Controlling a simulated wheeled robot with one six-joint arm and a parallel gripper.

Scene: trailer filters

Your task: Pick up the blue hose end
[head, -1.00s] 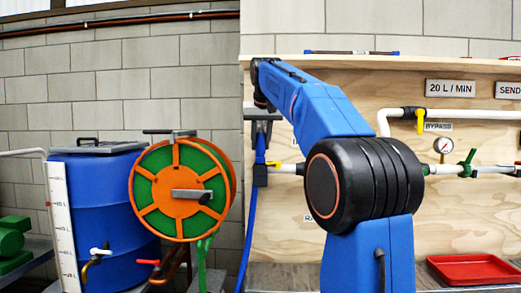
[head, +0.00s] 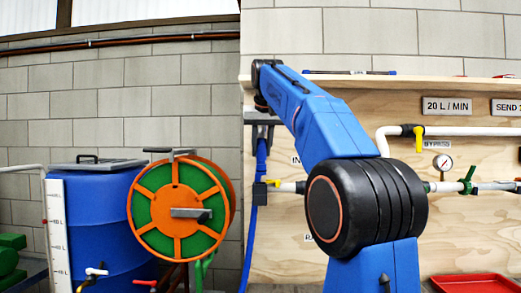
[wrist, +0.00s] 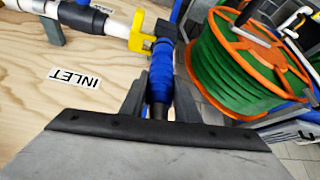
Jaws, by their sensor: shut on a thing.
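The blue hose end (wrist: 160,85) is between the two dark fingers of my gripper (wrist: 160,103) in the wrist view, with a finger on each side of it. My gripper is shut on it. The hose end's far end appears beside a white pipe with a yellow fitting (wrist: 140,35); I cannot tell whether they touch. In the head view my gripper (head: 262,122) is at the board's left edge, above the pipe end, with blue showing just below it (head: 262,155). The blue hose (head: 250,235) hangs down along that edge.
The plywood board (head: 285,230) carries the white pipe (head: 465,131), a gauge (head: 442,162) and valves. A hose reel (head: 160,222) and a blue drum (head: 100,225) stand to the left. A red tray (head: 482,283) is at lower right. An INLET label (wrist: 75,78) is beside my gripper.

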